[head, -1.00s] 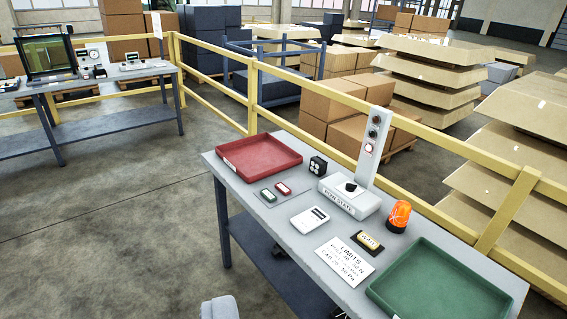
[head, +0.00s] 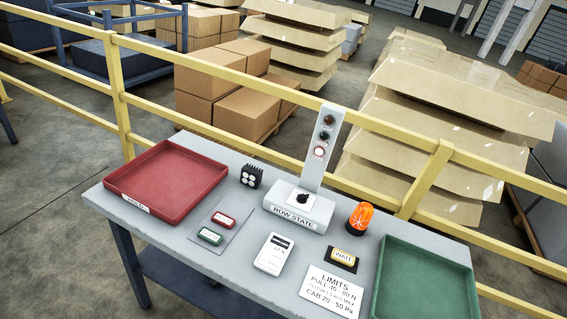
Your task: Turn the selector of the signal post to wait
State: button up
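The signal post (head: 324,150) stands at the back of the grey table, a light grey upright with a column of round lamps. The lowest lamp (head: 320,152) looks white, and the ones above it are dark. Its base (head: 298,211) is labelled ROW STATE and carries the selector (head: 302,199), a black knob on a white dial. The selector's exact pointing is too small to tell. A yellow WAIT plate (head: 343,257) on a dark backing lies in front of the orange beacon. My gripper is not in view.
The grey table (head: 210,262) also holds a red tray (head: 168,208), a green tray (head: 425,252), an orange beacon (head: 360,218), a white handheld device (head: 274,254), a black block (head: 251,176) and a limits card (head: 332,291). A yellow railing (head: 215,75) runs behind it.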

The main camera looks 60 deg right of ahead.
aim_at(301, 197)
jog(key=z, duration=0.35)
jog(key=i, duration=0.95)
jog(key=z, duration=0.5)
